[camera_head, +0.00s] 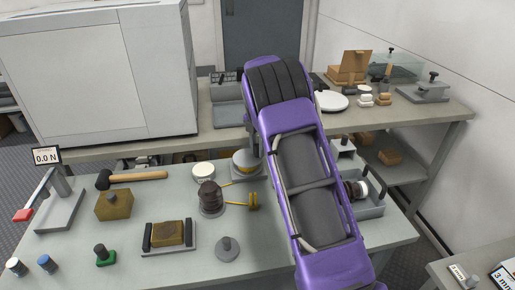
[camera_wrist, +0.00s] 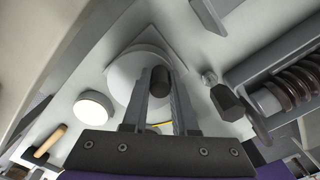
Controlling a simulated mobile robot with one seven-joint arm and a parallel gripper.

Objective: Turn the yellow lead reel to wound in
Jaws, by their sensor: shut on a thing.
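The yellow lead reel (camera_head: 246,164) stands on the bench at the back, just left of my purple arm. It is a grey drum with a yellow band, partly hidden by my arm. In the wrist view its pale round face (camera_wrist: 125,78) sits on a pale plate, with a dark upright knob (camera_wrist: 160,82) on it. My gripper (camera_wrist: 160,88) has its two fingers on either side of this knob and is shut on it. A bit of yellow shows low between the fingers. In the head view the fingertips are hidden behind my arm. The reel's turn position cannot be read.
A cream disc (camera_head: 203,171), a dark round piece (camera_head: 210,196) and a yellow piece (camera_head: 243,202) lie close by. A mallet (camera_head: 135,178), a brass block (camera_head: 114,204) and a force gauge (camera_head: 47,156) stand left. A grey tray (camera_head: 370,207) sits right of my arm.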

